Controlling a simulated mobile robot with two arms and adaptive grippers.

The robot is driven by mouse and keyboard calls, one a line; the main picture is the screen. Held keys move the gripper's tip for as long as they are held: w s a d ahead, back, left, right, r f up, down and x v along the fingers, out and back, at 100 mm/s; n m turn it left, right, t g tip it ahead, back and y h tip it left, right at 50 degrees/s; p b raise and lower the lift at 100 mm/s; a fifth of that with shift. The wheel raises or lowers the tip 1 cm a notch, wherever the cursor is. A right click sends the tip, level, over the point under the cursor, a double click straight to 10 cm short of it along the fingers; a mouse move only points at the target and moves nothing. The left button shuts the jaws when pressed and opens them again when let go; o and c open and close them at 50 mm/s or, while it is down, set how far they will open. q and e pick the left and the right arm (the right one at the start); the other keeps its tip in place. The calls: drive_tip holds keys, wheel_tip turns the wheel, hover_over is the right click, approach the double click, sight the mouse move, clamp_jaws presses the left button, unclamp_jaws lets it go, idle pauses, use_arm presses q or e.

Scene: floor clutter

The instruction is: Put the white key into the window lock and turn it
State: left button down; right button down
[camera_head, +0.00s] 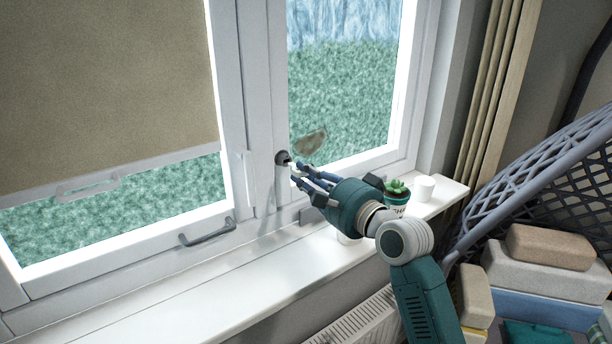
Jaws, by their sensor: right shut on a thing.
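The window lock (282,158) is a dark round fitting on the white frame between the two panes. My right gripper (297,174) comes in from the lower right, with its blue fingertips right at the lock. It is shut on the white key (291,165), a small pale piece between the fingertips and the lock. The key's tip meets the lock's face in this view; how deep it sits, I cannot tell. My left gripper is not in view.
A grey handle (208,233) sits on the left sash. A radiator (362,322) is below. Stacked blocks and a lattice basket (540,180) fill the right.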

sight(298, 171)
drive_tip(key=shift+p+x, duration=0.3)
drive_tip(key=shift+x, duration=1.3)
drive_tip(key=c, duration=1.6)
unclamp_jaws()
drive_tip(key=v, duration=1.2)
